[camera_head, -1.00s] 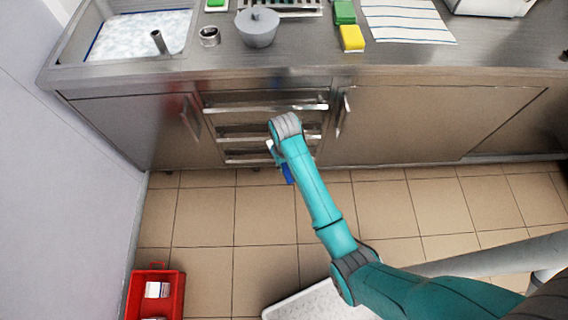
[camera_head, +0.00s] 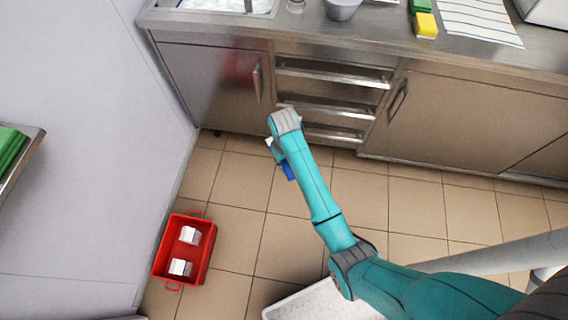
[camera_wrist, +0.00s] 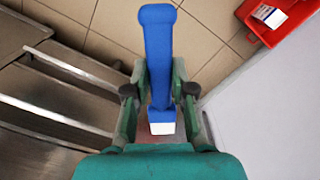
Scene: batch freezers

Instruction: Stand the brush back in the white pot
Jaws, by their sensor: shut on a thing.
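My gripper (camera_wrist: 160,92) is shut on the brush (camera_wrist: 158,45), its fingers on both sides of the blue handle. The brush has a white block-shaped end, closest to the wrist camera. In the head view my gripper (camera_head: 278,154) hangs over the floor in front of the drawers, and the brush's blue part (camera_head: 288,171) shows beside the arm. I cannot make out a clearly white pot. A grey pot (camera_head: 342,9) on the counter is cut off by the top edge of the head view.
A red crate (camera_head: 204,262) with white boxes stands on the floor at left, by the wall. The steel counter (camera_head: 300,31) with drawers and a sink runs along the back. A shelf edge with something green (camera_head: 10,146) is at far left. Floor between is clear.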

